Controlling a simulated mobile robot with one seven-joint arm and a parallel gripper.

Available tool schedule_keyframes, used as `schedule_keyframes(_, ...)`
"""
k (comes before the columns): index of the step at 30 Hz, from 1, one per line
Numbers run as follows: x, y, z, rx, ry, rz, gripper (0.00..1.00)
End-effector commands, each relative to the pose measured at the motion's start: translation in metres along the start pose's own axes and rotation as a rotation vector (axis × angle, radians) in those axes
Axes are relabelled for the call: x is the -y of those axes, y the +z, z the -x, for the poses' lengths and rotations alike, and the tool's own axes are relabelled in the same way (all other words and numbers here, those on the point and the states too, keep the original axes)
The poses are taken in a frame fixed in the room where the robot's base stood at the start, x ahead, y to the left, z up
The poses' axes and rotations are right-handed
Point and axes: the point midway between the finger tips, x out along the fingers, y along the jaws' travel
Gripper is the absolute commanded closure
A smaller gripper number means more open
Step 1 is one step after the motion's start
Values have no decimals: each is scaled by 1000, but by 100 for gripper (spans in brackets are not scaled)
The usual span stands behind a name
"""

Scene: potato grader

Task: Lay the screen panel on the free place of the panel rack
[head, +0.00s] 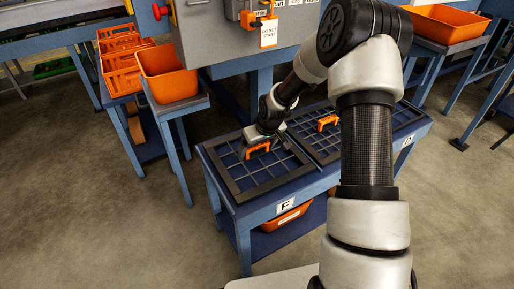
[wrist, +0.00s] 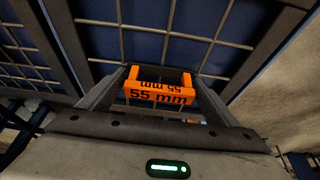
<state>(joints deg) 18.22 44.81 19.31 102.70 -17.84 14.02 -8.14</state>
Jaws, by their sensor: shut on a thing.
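The screen panel (head: 232,183) is a dark frame with a wire grid and an orange handle (head: 257,149). It lies flat over the left part of the blue panel rack (head: 268,215), above the label F. I cannot tell whether it touches the rack top everywhere. My gripper (head: 258,142) is shut on the handle, which reads "55 mm" in the wrist view (wrist: 160,92), between the two fingers. A second screen panel (head: 308,145) with an orange handle (head: 327,122) lies to the right on the rack, partly hidden by my arm.
An orange bin (head: 168,75) on a blue stand and stacked orange crates (head: 122,60) stand at the left. A grey machine with a "do not start" tag (head: 268,33) is behind the rack. Another orange bin (head: 445,24) is at the upper right. Open floor lies left.

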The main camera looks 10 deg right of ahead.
Motion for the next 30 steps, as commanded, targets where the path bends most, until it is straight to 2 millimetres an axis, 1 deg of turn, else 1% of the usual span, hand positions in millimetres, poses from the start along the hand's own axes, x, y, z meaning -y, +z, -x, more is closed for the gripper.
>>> schedule_keyframes(1, 0, -2, 0, -5, 2, 1, 74)
schedule_keyframes(12, 0, 0, -5, -5, 2, 1, 74)
schedule_keyframes(13, 0, 0, -5, -5, 2, 1, 11)
schedule_keyframes(15, 0, 0, -5, -4, 2, 1, 0)
schedule_keyframes(23, 0, 4, -5, 2, 0, 0, 0)
schedule_keyframes(26, 0, 2, 3, 1, 0, -1, 0)
schedule_keyframes(29, 0, 1, 21, -2, 1, -1, 0)
schedule_keyframes(30, -1, 0, 30, -2, 2, -1, 0)
